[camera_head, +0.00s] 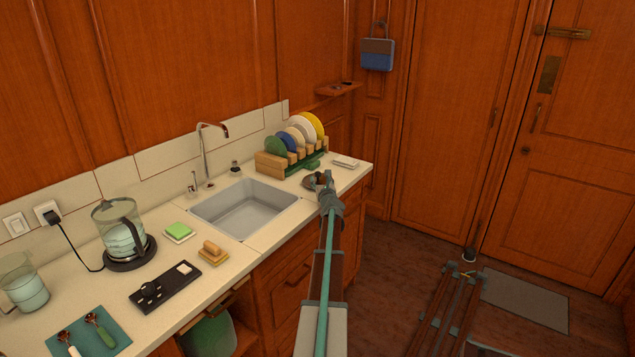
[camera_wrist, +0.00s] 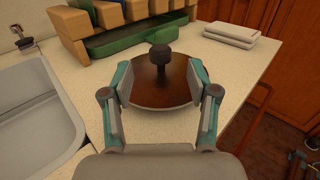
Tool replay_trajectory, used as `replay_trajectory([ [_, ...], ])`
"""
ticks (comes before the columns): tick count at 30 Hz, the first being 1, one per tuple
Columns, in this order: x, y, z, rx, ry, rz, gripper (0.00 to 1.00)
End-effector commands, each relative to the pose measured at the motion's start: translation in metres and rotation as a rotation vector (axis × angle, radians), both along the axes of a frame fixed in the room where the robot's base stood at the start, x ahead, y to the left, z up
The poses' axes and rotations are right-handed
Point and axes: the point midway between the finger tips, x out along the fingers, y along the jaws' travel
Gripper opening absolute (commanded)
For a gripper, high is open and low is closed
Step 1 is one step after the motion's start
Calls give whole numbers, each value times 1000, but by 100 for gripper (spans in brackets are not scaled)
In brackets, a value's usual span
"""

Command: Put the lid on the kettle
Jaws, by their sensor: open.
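The glass kettle (camera_head: 119,232) stands on its dark round base at the left of the counter, with water in it and its top open. The lid, a brown disc with a dark knob (camera_wrist: 161,58), lies on the counter right of the sink, knob up. In the head view the lid (camera_head: 309,183) is partly hidden by my gripper (camera_head: 321,181). In the wrist view my gripper (camera_wrist: 161,88) is open, with one finger on either side of the lid near its rim. I cannot tell whether the fingers touch it.
The sink (camera_head: 243,207) with its tap lies between lid and kettle. A wooden dish rack (camera_head: 272,165) with plates stands behind the lid. Folded white cloths (camera_head: 346,162) lie right of it, near the counter's end.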

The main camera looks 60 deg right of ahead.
Motion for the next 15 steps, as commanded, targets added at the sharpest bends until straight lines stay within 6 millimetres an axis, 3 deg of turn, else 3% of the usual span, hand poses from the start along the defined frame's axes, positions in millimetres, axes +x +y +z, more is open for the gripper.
replay_trajectory([
  [8, 13, -17, 1, 0, 2, 1, 59],
  [15, 31, -44, 3, 0, 2, 2, 59],
])
